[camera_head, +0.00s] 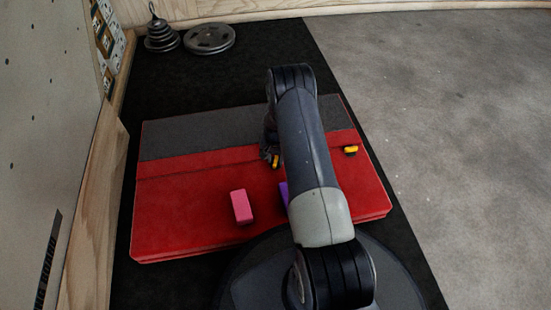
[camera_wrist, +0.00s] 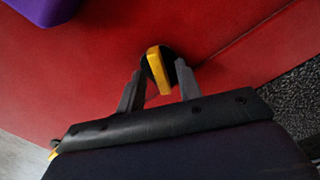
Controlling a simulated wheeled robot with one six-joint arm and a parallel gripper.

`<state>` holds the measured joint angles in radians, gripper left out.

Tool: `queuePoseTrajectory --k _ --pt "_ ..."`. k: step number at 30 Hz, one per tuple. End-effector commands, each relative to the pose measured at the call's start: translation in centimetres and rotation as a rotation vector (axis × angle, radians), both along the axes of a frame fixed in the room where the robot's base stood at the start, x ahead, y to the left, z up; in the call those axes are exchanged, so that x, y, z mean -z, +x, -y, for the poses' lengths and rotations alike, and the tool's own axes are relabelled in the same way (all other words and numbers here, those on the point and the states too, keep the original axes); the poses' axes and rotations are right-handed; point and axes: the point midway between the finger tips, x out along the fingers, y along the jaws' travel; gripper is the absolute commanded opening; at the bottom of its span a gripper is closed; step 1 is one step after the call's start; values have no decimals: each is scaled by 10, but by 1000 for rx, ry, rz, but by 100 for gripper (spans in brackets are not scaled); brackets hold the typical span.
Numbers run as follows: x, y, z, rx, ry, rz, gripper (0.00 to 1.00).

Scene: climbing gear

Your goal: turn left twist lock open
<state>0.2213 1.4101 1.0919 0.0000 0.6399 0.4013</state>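The left twist lock (camera_head: 276,161), a small yellow and black piece, sits on the red and grey mat (camera_head: 190,205) beside my arm in the head view. In the wrist view, the lock's yellow bar (camera_wrist: 158,68) stands between the two grey fingers of my gripper (camera_wrist: 160,72). The fingers are apart, with a gap showing on each side of the bar. A second twist lock (camera_head: 350,150) lies to the right on the mat, near its right edge. My forearm hides part of the mat between the two locks.
A pink block (camera_head: 241,206) lies on the mat's front part. A purple block (camera_head: 283,194) is partly behind my arm. Weight plates (camera_head: 209,38) and a kettlebell-like stack (camera_head: 161,35) stand at the back. A board wall is on the left; grey floor on the right is clear.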

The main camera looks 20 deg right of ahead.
Motion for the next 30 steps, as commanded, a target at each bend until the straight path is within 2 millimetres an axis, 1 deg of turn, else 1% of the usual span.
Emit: queuePoseTrajectory --k 3,15,23,26,30 --pt "0 0 0 0 0 0 33" --pt "-1 0 0 0 0 0 0" --pt "-1 0 0 -13 0 0 0" --pt "-1 0 0 -66 0 0 0" --pt "-1 0 0 -197 0 0 0"
